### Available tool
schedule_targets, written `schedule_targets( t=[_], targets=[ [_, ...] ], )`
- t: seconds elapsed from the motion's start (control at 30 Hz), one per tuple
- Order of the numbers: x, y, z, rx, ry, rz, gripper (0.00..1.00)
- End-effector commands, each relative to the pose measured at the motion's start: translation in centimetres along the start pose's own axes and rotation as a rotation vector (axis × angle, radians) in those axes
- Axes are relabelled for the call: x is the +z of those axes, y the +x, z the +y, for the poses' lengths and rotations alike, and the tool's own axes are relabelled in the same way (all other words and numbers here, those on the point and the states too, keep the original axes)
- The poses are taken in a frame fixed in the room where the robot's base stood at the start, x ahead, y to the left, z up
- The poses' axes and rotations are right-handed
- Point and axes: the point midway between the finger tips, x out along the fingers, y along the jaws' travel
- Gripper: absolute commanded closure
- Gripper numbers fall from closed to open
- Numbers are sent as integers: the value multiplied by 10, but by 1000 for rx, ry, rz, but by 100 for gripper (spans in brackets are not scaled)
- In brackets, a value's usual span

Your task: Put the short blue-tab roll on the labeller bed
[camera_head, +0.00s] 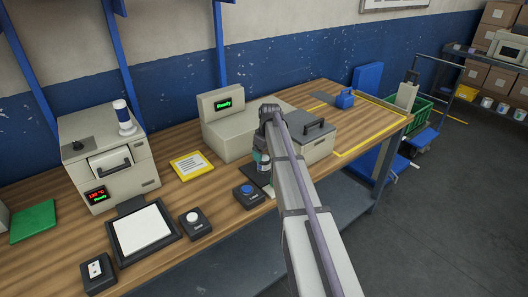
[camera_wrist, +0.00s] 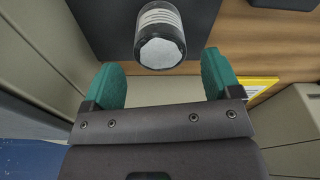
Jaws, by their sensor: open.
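My gripper (camera_wrist: 160,85) has two green fingers spread apart, with nothing between them. It also shows in the head view (camera_head: 262,165), pointing down over a dark plate at the front of the middle machine. In the wrist view a short cylinder (camera_wrist: 160,30) with a pale end, dark clear edge and white printed label lies just beyond the fingertips, apart from them. No blue tab shows on it; my arm mostly hides that spot in the head view. I cannot tell which part is the labeller bed.
The left machine (camera_head: 110,165) shows a red and green display. A framed white pad (camera_head: 143,228) lies before it, with button boxes beside it. A yellow card (camera_head: 191,166) lies near the middle machine (camera_head: 235,130). A grey handled box (camera_head: 310,138) stands right of my arm.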

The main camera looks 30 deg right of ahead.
Motion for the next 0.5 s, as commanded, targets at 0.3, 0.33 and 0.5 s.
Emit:
schedule_targets(
  t=[0.3, 0.33, 0.5],
  targets=[
    [0, -56, 0, 0, 0, 0, 17],
    [0, -55, 0, 0, 0, 0, 17],
    [21, -55, -59, -5, 46, -16, 17]
  ],
)
